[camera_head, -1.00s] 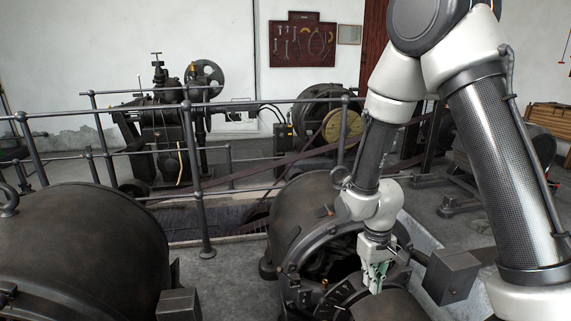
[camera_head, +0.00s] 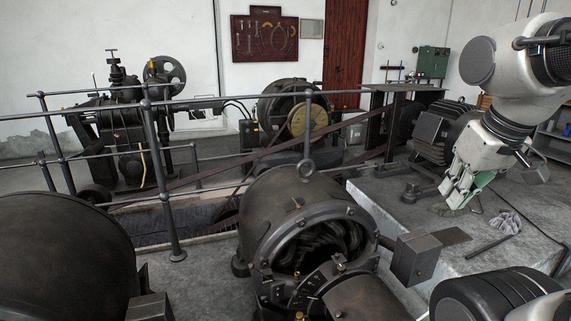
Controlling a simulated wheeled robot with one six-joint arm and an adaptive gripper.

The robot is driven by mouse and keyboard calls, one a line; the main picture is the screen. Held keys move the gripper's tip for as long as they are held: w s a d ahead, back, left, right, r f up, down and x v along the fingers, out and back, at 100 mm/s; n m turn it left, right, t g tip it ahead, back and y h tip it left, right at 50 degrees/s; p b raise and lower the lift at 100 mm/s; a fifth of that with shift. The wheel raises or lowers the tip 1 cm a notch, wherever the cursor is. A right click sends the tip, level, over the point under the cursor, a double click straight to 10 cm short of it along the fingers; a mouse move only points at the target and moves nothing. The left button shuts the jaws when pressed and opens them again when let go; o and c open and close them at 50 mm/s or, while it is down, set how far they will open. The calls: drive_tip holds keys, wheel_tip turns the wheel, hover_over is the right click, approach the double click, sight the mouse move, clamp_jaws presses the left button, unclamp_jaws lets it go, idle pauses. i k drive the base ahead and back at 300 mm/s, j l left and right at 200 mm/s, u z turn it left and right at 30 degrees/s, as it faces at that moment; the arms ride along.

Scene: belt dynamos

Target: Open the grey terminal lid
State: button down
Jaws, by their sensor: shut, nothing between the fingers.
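My gripper (camera_head: 456,203), with pale green fingers, hangs at the right in the head view, shut and empty. It points down over the pale concrete plinth (camera_head: 530,225), apart from the machines. The near dynamo (camera_head: 290,205) stands at the centre bottom with its round end open. A grey box (camera_head: 412,262) sticks out from its right side, with a flat dark plate (camera_head: 450,237) beside it. Another grey box (camera_head: 150,307) is at the lower left. A dark motor (camera_head: 440,135) with a box on its side stands behind my gripper. I cannot tell which part is the grey terminal lid.
A pipe railing (camera_head: 165,160) crosses the left and middle. A crumpled grey cloth (camera_head: 505,222) and a thin rod (camera_head: 488,246) lie on the plinth. A dark ribbed machine (camera_head: 490,295) is at the lower right. Open space surrounds my gripper above the plinth.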

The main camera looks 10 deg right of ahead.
sight(419, 258)
drive_tip(key=z, duration=1.05)
drive_tip(key=i+l, duration=0.1)
drive_tip(key=l, duration=0.45)
drive_tip(key=i+l+z, duration=0.1)
drive_tip(key=l, duration=0.45)
drive_tip(key=i+l, duration=0.1)
drive_tip(key=i, duration=0.2)
drive_tip(key=i+l, duration=0.15)
drive_tip(key=i+z, duration=0.05)
drive_tip(key=i, duration=0.05)
